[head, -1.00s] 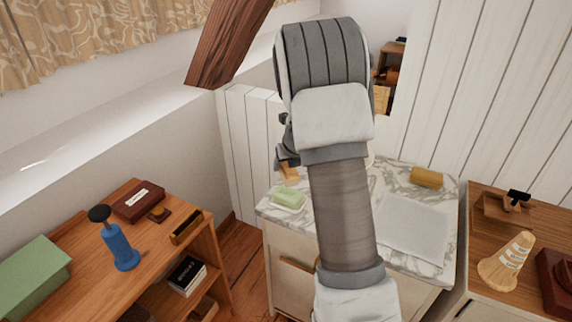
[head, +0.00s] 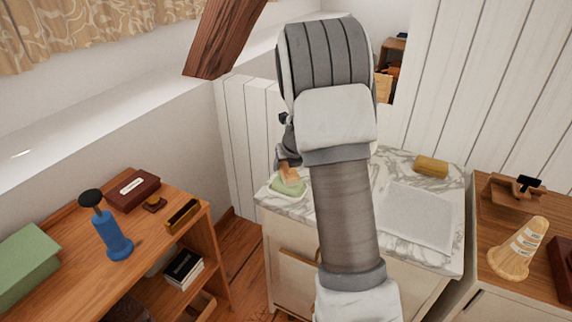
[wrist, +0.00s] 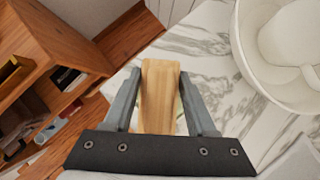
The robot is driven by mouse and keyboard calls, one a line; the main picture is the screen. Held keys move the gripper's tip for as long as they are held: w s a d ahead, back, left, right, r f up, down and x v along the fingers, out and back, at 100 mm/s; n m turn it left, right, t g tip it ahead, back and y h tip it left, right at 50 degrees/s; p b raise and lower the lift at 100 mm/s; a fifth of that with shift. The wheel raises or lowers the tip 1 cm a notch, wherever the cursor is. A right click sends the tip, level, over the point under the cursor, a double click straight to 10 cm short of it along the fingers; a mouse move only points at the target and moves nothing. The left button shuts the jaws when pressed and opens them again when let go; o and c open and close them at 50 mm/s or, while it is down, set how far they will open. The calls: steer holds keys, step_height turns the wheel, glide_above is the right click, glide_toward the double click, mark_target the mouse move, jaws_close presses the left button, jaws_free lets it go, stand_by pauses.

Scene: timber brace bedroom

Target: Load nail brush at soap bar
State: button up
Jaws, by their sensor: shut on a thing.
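The nail brush (head: 290,174) is a wooden block. My gripper (wrist: 158,80) is shut on it, with one finger on each side, and in the wrist view the brush (wrist: 160,98) points away from me. The green soap bar (head: 288,188) lies in a pale dish (head: 302,196) at the left corner of the marble counter. In the head view the brush's lower end overlaps the soap's far edge. I cannot tell whether they touch. In the wrist view the brush and gripper hide nearly all of the soap. The bristles are not visible.
The marble counter (head: 395,169) holds a pale mat (head: 418,218) and a yellow-brown block (head: 431,166). A white basin (wrist: 255,60) is beside the brush in the wrist view. A wooden shelf (head: 65,255) with a blue pump (head: 113,238) stands left, across a floor gap.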

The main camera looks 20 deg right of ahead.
steer(key=shift+f, duration=0.55)
stand_by(1.6)
steer(key=shift+r, duration=0.1)
step_height(320, 180, up, 7)
steer(key=p, duration=0.7)
stand_by(0.8)
